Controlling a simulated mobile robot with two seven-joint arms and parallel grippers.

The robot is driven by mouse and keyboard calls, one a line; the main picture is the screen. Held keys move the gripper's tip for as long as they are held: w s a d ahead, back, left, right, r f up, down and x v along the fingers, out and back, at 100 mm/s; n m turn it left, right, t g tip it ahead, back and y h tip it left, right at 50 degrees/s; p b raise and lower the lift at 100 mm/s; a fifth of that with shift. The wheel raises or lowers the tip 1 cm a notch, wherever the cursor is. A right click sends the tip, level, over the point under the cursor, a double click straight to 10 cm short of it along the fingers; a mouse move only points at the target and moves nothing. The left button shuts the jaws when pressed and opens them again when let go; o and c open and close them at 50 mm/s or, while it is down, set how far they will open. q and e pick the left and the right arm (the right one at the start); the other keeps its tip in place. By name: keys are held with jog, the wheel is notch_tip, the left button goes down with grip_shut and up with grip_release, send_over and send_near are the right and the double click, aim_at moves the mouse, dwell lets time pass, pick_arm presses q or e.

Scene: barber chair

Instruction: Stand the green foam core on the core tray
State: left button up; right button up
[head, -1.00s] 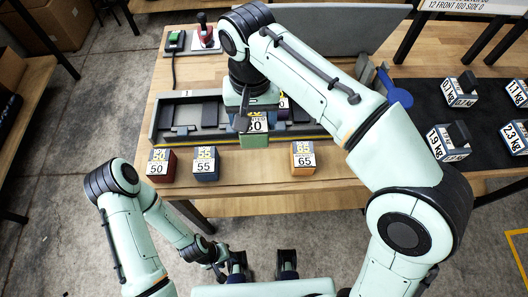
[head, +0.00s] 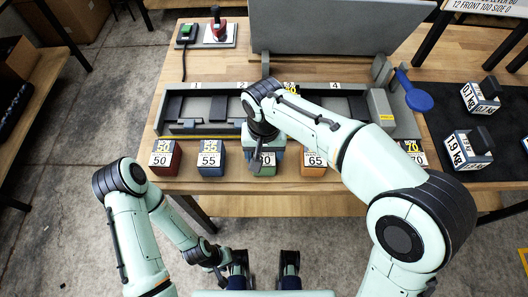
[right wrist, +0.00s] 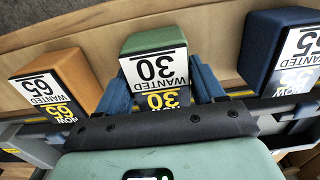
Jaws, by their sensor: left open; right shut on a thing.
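The green foam core (head: 264,164), labelled 30, is between my right gripper's fingers at the bench's front, in line with the other blocks. My right gripper (head: 262,138) is above it, partly hidden by its own arm. In the right wrist view, the blue fingers grip the green core (right wrist: 152,43) from both sides. I cannot tell whether its base touches the surface. A long dark grey tray (head: 190,132) with numbered slots lies behind it; I cannot tell whether this is the core tray. My left gripper (head: 220,266) is open, low in front of the bench, away from the cores.
The blue block (head: 210,166) labelled 55 and orange block (head: 314,170) labelled 65 flank the green core. A red block (head: 164,167) stands farther left. A grey panel (head: 320,40) stands behind the tray. Weights (head: 467,150) stand on the black mat at right.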

jog(key=shift+f, duration=0.2)
jog(key=o, duration=1.1)
jog(key=shift+c, duration=0.2)
jog(key=shift+r, duration=0.15)
notch_tip(320, 180, up, 12)
jog(key=p, duration=0.2)
jog(key=shift+p, duration=0.35)
